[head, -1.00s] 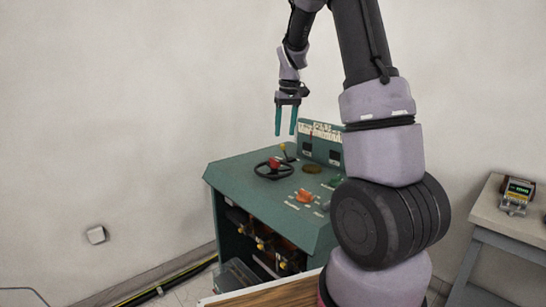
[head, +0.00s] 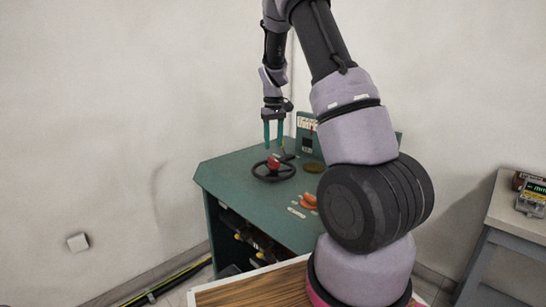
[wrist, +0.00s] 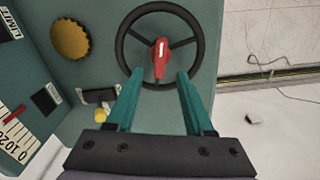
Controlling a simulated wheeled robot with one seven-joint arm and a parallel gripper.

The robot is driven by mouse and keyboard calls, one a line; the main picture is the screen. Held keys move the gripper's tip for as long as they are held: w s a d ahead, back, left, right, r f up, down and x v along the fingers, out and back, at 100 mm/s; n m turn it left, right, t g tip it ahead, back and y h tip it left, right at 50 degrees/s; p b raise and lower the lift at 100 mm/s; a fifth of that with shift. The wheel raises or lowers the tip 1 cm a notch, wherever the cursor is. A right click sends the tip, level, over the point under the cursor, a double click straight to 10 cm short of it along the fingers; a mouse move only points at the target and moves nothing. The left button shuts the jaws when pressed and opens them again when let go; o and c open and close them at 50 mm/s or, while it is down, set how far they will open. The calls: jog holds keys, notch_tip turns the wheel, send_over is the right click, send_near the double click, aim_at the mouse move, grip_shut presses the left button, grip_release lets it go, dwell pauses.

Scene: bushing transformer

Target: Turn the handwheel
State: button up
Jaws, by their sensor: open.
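The black handwheel (head: 273,170) lies on the top of the green console, with a red part (head: 273,161) at its hub. In the wrist view the handwheel (wrist: 122,38) shows as a black ring with spokes, and the red part (wrist: 160,62) sits at its middle. My gripper (head: 273,146) points down above the handwheel with its two teal fingers apart and nothing between them. In the wrist view my gripper's fingertips (wrist: 157,77) lie either side of the red part. I cannot tell whether they touch it.
A brass knob (wrist: 70,39) shows in the wrist view. A grey table (head: 507,212) stands at the right. A wooden surface (head: 250,292) is in front.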

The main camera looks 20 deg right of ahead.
aim_at(274, 159)
notch_tip(274, 159, down, 6)
jog(key=shift+f, duration=0.1)
grip_shut()
dwell(1.6)
